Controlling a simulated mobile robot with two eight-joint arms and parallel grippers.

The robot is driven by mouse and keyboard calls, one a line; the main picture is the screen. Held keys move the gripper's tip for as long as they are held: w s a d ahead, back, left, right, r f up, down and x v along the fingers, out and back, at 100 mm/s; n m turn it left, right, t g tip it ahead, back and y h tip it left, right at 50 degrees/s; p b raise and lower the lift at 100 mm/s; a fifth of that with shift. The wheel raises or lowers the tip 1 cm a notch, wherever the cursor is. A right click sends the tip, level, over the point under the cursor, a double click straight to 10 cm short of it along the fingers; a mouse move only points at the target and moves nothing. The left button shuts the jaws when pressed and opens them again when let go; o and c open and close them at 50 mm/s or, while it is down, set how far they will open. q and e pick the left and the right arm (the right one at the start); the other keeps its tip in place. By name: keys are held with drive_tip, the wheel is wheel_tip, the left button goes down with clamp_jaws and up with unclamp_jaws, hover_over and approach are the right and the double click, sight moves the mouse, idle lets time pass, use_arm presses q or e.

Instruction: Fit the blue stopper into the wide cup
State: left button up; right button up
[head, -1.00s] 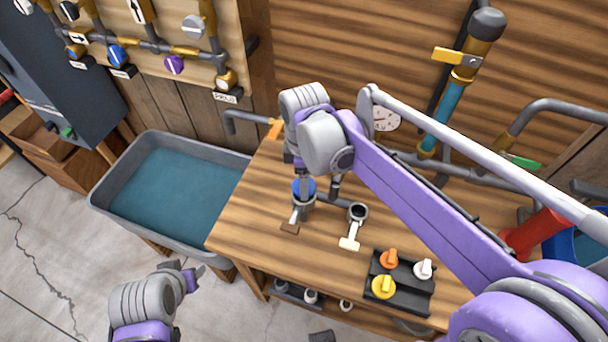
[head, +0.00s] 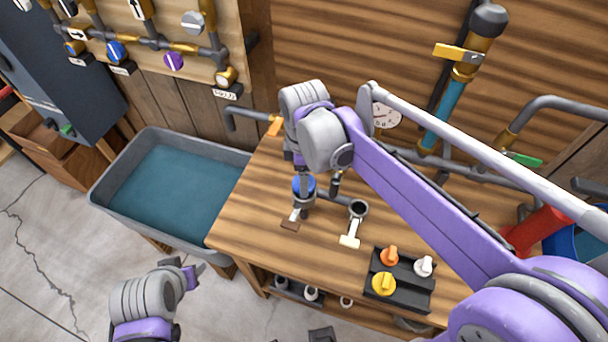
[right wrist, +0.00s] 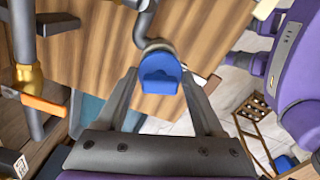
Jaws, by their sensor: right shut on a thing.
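The blue stopper (head: 303,186) is between the fingers of my right gripper (head: 304,178), which is shut on it. The stopper also shows in the right wrist view (right wrist: 160,75), its blue grip toward the camera. It is at the mouth of the left cup (head: 303,203), which looks like the wide one. I cannot tell how deep it sits; the fingers and stopper hide the rim. A second, open cup (head: 357,209) stands to the right, joined by a grey pipe. My left gripper (head: 196,276) is off the table at lower left; its jaw opening is unclear.
A black tray (head: 408,298) holds orange, white and yellow stoppers at the table's front right. A tub of water (head: 110,195) stands left of the table. An orange-handled tap (head: 274,127) and pipes are behind. The wooden top (head: 245,225) is clear at front left.

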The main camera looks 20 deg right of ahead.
drive_tip(key=shift+f+b, duration=0.8)
drive_tip(key=shift+f, duration=0.6)
idle(1.1)
drive_tip(key=o, duration=1.4)
drive_tip(key=shift+c, duration=0.2)
drive_tip(key=shift+r, duration=0.15)
wheel_tip(320, 180, up, 11)
drive_tip(key=shift+f+p, duration=0.2)
drive_tip(key=shift+p, duration=0.2)
